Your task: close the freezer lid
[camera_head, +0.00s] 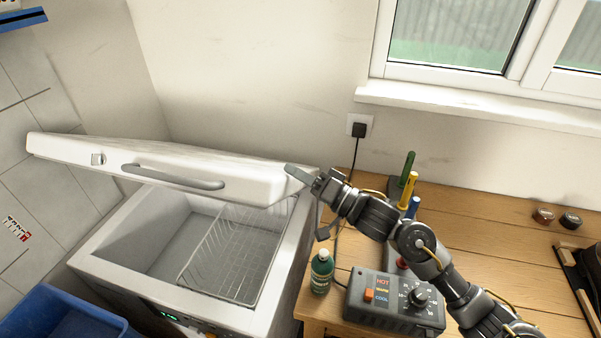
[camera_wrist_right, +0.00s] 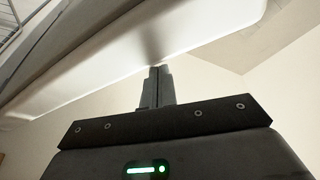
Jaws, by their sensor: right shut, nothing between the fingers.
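The white freezer (camera_head: 272,314) stands left of the wooden bench. Its lid (camera_head: 125,152) is raised partway, tilted over the opening, with a grey bar handle (camera_head: 172,177) on its front edge. A wire basket (camera_head: 238,258) shows inside. My right gripper (camera_head: 292,172) is shut and empty at the lid's right front corner. In the right wrist view its fingertips (camera_wrist_right: 160,70) are together right at the lid's pale edge (camera_wrist_right: 185,40); I cannot tell whether they touch it. My left gripper is not in view.
A green bottle (camera_head: 321,271) and a control box (camera_head: 394,304) with buttons and a knob stand on the bench (camera_head: 490,227) below my right arm. Colored upright handles stand behind them. A blue bin (camera_head: 62,312) is at lower left.

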